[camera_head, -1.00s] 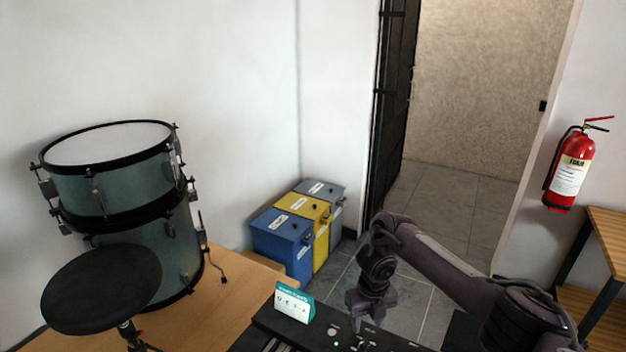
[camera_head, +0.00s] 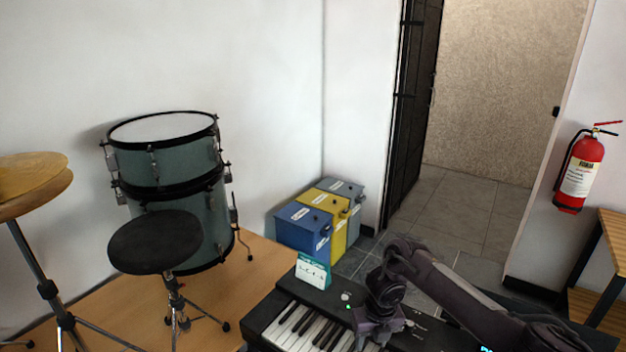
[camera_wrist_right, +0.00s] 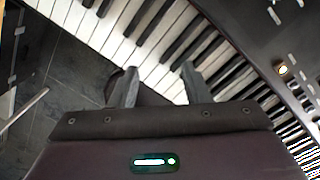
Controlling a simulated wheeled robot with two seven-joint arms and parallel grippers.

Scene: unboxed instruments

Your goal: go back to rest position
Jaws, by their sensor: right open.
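My right arm comes in from the lower right of the head view, with its wrist in front of the keyboard (camera_head: 300,326). My right gripper (camera_wrist_right: 160,88) shows in the right wrist view with its two fingers apart and nothing between them. The keyboard's white and black keys (camera_wrist_right: 150,35) lie beyond the fingers there. In the head view the fingertips are at or below the bottom edge. My left gripper does not show in either view.
A small teal-and-white card (camera_head: 312,271) stands on the keyboard's back edge. Drums (camera_head: 170,185), a round stool (camera_head: 156,243) and a cymbal (camera_head: 30,180) stand at the left. Blue, yellow and grey bins (camera_head: 320,217) sit by the wall. A fire extinguisher (camera_head: 581,170) hangs at right, near a wooden shelf (camera_head: 612,235).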

